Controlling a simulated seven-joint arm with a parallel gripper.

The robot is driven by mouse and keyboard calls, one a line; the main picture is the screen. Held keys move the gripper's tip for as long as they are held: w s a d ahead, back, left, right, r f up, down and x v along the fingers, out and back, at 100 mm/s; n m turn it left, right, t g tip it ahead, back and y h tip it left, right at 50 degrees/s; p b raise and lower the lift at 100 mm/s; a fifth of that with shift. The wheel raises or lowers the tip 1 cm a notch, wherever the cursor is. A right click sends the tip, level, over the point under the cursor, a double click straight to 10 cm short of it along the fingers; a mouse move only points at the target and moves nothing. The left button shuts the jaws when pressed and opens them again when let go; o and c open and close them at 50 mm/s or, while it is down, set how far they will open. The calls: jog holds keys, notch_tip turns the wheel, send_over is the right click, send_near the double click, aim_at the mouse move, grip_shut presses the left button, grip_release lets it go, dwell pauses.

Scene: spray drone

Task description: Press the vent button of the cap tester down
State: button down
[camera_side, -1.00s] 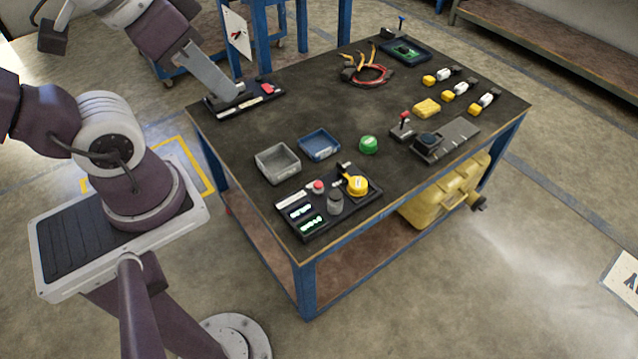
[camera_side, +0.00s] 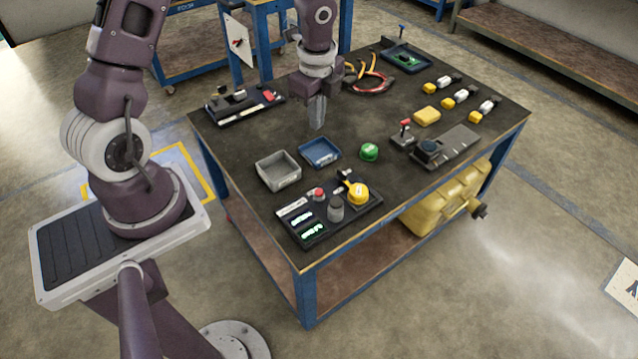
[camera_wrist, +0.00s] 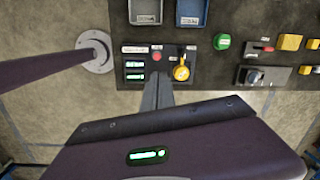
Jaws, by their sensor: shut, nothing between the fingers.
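The cap tester (camera_side: 322,233) is a dark panel at the table's front corner. It carries a red button (camera_side: 318,193), a grey post (camera_side: 335,209), a yellow round cap (camera_side: 357,193) and two lit green displays. Its labels are too small to read, so I cannot confirm which part is the vent button. The red button stands up in the wrist view (camera_wrist: 155,57). My gripper (camera_side: 317,127) is shut and empty, pointing down above the table behind the blue tray, apart from the tester. In the wrist view its fingers (camera_wrist: 158,82) overlap the tester's lower part and hide the grey post.
A grey tray (camera_side: 278,182) and a blue tray (camera_side: 319,165) stand behind the tester. A green dome (camera_side: 369,151) and a device with a red-topped lever (camera_side: 405,131) are to the right.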

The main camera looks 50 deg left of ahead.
aim_at(318, 191)
notch_tip(318, 191, down, 9)
jog(key=m+h, duration=0.1)
jog(key=m, duration=0.2)
jog(key=shift+w+a+g, duration=0.2)
jog(key=shift+w+g, duration=0.2)
jog(key=shift+w, duration=0.05)
notch_tip(318, 191, down, 14)
jog(key=shift+r, duration=0.1)
jog(key=shift+s+f, duration=0.2)
jog(key=shift+f, duration=0.95)
jog(key=shift+w, duration=0.1)
notch_tip(318, 191, up, 15)
jog(key=shift+w, duration=0.2)
